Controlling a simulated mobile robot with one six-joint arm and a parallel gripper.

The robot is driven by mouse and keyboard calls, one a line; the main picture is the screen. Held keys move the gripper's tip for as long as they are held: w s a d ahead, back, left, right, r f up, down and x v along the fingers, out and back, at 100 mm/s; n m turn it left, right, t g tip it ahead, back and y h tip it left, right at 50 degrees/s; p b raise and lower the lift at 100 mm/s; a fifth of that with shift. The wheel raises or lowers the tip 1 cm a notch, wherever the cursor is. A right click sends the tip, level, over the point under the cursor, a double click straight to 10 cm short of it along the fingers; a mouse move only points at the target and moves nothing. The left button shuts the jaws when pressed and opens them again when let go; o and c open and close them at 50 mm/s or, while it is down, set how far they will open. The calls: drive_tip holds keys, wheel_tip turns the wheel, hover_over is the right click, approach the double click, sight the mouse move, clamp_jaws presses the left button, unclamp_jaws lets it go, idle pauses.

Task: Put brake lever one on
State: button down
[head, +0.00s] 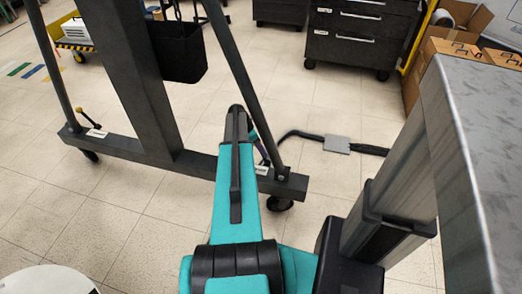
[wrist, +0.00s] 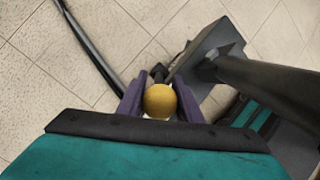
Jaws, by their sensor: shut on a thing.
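My gripper (wrist: 160,106) is shut on the yellow ball knob of a brake lever (wrist: 159,99) in the wrist view, one purple finger on each side of it. A short dark part shows just beyond the knob. In the head view my teal arm reaches to the right end of the dark frame's base (head: 195,163) and hides this lever and most of the gripper. Another brake lever (head: 86,116), with a yellow knob, stands tilted at the base's left end. I cannot tell from a label which lever is number one.
A black caster (head: 279,204) sits under the base's right end. A slanted dark strut (head: 240,80) rises close beside my arm. A dark cable (head: 300,133) with a grey plate (head: 337,144) lies on the floor to the right. Drawer cabinets (head: 355,35) stand behind; the tiled floor between is mostly clear.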

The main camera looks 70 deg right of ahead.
drive_tip(key=shift+s+a, duration=0.15)
drive_tip(key=c, duration=1.3)
unclamp_jaws()
drive_tip(key=shift+r, duration=0.1)
drive_tip(key=shift+w+r, duration=0.25)
drive_tip(key=p+v, duration=0.1)
drive_tip(key=v, duration=1.2)
